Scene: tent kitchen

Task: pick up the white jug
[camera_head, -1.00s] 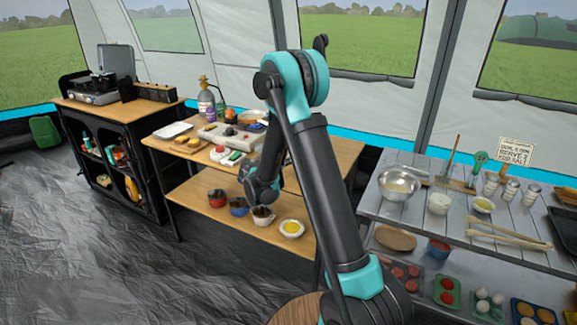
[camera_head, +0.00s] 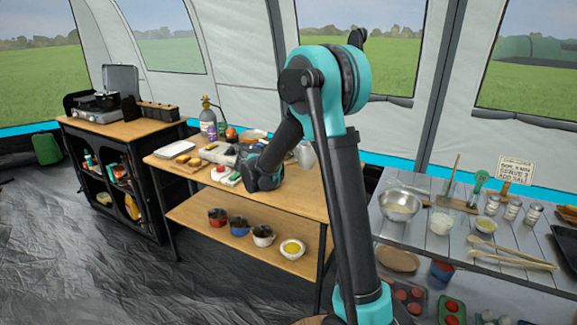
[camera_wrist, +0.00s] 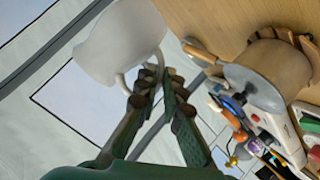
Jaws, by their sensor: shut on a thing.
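The white jug (camera_wrist: 118,42) fills the upper left of the wrist view, tilted in that picture. My gripper (camera_wrist: 158,78) is shut on its handle, with the fingertips close together around it. In the head view the jug (camera_head: 306,154) shows as a pale shape just right of my forearm, over the far part of the wooden table. My arm hides part of it there, and the fingers cannot be made out in that view.
The wooden table (camera_head: 300,203) holds trays, bottles and small items left of my arm. Several small bowls stand on its lower shelf (camera_head: 205,218). A grey slatted table (camera_head: 408,235) with bowls and jars stands at the right. The tent wall is behind.

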